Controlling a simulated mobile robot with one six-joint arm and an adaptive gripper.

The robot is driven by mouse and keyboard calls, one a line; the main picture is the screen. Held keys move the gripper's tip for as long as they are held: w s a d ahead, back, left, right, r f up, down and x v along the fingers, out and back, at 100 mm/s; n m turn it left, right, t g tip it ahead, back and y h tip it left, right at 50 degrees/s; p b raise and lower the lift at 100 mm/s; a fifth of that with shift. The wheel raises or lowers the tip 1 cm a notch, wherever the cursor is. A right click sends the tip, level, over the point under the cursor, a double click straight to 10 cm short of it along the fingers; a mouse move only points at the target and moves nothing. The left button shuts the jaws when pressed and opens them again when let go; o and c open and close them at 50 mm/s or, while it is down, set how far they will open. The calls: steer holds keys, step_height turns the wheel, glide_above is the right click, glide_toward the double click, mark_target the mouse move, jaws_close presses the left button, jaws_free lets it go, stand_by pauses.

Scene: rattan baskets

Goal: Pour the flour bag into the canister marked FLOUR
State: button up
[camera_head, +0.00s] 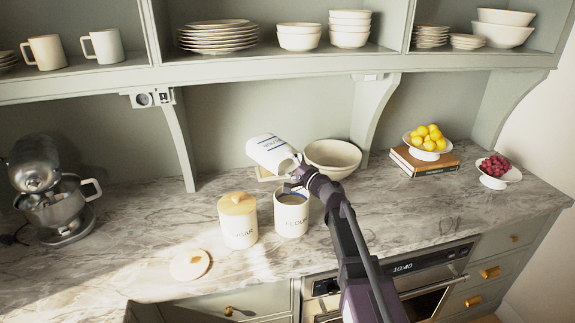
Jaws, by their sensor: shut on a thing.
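A white flour bag (270,152) with dark stripes and lettering lies tilted in the air behind and above the open canister marked FLOUR (292,222). Its lower right end points toward my gripper. My gripper (296,180) is shut on the bag near that end and hides part of it. The FLOUR canister is white and stands upright on the counter with its mouth uncovered and a dark blue band at the top. The pictures are too small to show any flour falling.
A SUGAR canister (239,228) with a wooden lid stands close on the left. A round lid (190,265) lies on the marble counter (130,220). A large bowl (333,156) stands behind my arm. A mixer (52,195) is far left; fruit dishes (428,146) are right.

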steer(key=shift+s+d+r+t+y+b, duration=0.2)
steer(key=shift+t+y+b, duration=0.6)
steer(key=shift+b, duration=0.8)
steer(key=shift+s+d+r+t+y+b, duration=0.1)
steer(key=shift+s+d+t+y+b, duration=0.15)
steer(key=shift+t+y+b, duration=0.95)
stand_by(5.2)
